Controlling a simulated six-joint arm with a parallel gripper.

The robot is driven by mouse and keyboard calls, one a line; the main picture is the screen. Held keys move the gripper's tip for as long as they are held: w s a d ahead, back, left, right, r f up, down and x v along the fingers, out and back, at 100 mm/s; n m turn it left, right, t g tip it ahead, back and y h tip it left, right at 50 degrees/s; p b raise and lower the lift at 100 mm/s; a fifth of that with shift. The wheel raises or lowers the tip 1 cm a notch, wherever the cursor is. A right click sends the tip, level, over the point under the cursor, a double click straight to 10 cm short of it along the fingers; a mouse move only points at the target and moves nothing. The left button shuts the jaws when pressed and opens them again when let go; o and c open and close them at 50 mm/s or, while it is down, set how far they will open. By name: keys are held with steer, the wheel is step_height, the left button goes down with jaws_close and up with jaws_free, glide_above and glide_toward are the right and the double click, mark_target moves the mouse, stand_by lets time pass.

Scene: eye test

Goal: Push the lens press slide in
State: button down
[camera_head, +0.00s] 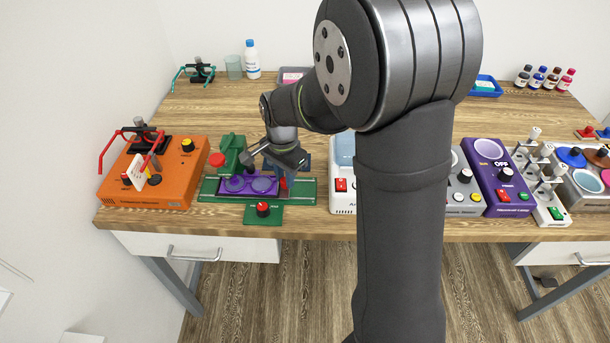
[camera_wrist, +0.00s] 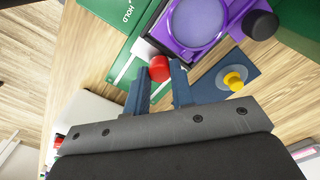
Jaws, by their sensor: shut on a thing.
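The lens press has a green base (camera_head: 308,190) near the table's front edge, left of my arm. Its purple slide (camera_head: 250,186) carries round lens seats and lies in the green track. In the wrist view, the purple slide (camera_wrist: 208,28) is at the top. A red knob (camera_head: 283,183) is at the slide's right end; it also shows in the wrist view (camera_wrist: 159,68). My gripper (camera_wrist: 160,72) is shut on this red knob, one finger on each side. In the head view my gripper (camera_head: 286,175) comes down from above and partly hides the knob.
A green panel with another red knob (camera_head: 263,208) sits in front of the press. An orange device (camera_head: 160,185) stands at the left, a white device (camera_head: 343,200) at the right. A blue plate with a yellow knob (camera_wrist: 233,80) lies close beside my gripper.

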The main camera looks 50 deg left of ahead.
steer(key=shift+s+a, duration=0.6)
steer(key=c, duration=1.5)
jaws_free()
step_height(320, 180, up, 18)
steer(key=shift+f, duration=0.25)
steer(key=shift+f, duration=0.15)
